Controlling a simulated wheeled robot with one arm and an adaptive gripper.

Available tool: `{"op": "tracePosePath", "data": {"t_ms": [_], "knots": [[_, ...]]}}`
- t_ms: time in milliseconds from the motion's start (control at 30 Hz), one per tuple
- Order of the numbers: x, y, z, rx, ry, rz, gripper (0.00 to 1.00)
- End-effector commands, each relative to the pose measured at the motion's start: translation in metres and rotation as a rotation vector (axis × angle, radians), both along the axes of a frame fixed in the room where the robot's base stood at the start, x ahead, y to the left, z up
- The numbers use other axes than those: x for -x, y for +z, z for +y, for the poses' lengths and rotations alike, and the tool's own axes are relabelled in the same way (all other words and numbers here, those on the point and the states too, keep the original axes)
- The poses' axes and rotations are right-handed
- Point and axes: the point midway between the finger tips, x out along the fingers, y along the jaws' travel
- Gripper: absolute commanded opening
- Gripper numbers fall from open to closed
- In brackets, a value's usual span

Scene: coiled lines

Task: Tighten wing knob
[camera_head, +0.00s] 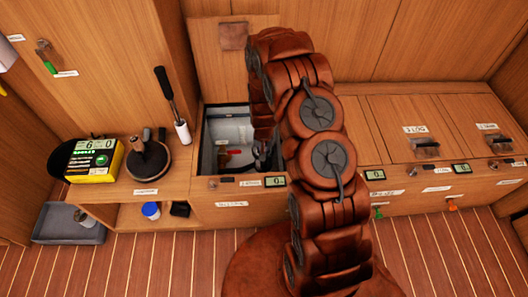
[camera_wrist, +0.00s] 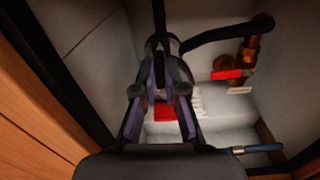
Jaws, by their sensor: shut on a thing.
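My gripper (camera_wrist: 160,68) reaches down into an open compartment (camera_head: 206,139) in the bench. It also shows in the head view (camera_head: 262,150), partly hidden by my arm. In the wrist view its two fingers come together on a small part at the top of a dark grey cylindrical fitting (camera_wrist: 173,45). The fingers are shut on this part, which I take for the wing knob; they mostly cover it, so its shape and wing angle cannot be told. A red patch (camera_wrist: 165,112) shows between the fingers, lower down.
A red-handled valve (camera_wrist: 228,74) on a copper pipe and a black hose (camera_wrist: 235,30) lie right of the fitting. The compartment's wooden edge (camera_wrist: 30,100) is close on the left. The raised lid (camera_head: 215,65) stands behind. A black-handled tool (camera_head: 167,90) stands on the bench to the left.

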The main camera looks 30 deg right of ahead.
Motion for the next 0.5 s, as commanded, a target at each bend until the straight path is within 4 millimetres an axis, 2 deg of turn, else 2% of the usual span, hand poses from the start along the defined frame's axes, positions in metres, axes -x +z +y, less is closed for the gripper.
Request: {"op": "tracePosePath", "data": {"t_ms": [233,500], "knots": [[-0.0001,0.0006,-0.0004,0.001,-0.131,0.0,0.0],[-0.0001,0.0002,-0.0003,0.0,-0.194,0.0,0.0]]}}
